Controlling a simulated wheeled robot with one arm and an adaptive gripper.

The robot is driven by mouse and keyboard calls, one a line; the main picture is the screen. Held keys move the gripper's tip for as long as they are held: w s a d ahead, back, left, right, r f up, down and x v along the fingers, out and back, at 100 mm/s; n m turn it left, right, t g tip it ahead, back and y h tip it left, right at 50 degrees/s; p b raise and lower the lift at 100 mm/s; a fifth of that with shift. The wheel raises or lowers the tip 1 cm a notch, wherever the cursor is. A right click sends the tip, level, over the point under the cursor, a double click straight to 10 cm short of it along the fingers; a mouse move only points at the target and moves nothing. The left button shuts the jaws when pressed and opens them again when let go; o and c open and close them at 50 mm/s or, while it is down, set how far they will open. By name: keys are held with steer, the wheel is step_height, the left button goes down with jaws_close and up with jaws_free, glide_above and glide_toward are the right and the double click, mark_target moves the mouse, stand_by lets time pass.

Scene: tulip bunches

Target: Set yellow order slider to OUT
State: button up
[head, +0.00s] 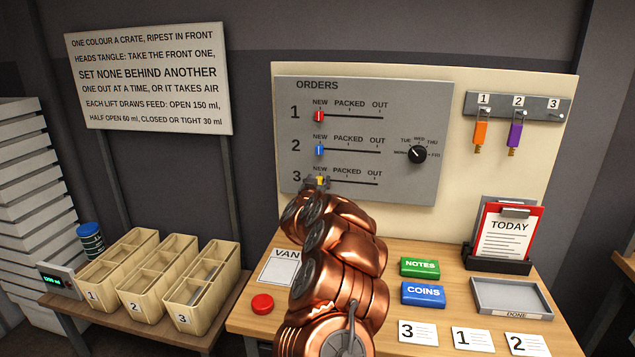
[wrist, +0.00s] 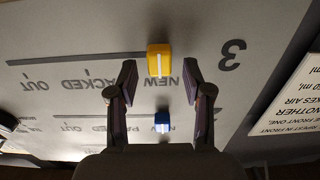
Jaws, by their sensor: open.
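The orders board (head: 420,105) is grey and has three slider rows marked NEW, PACKED and OUT. The yellow slider (head: 320,181) sits at NEW in row 3, the lowest. In the wrist view, which is upside down, the yellow slider (wrist: 159,60) lies just ahead of and between the fingertips. My gripper (wrist: 160,80) is open and empty, with a finger on each side of the slider's line. In the head view my gripper (head: 318,184) is at the slider, partly hidden by my arm. I cannot tell whether the fingers touch it.
The red slider (head: 319,116) and blue slider (head: 319,149) stand at NEW in rows above; blue also shows in the wrist view (wrist: 162,122). A black dial (head: 417,154) is right of the rows. The row 3 track to the right looks clear.

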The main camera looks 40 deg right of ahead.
jaws_close()
stand_by(0.4)
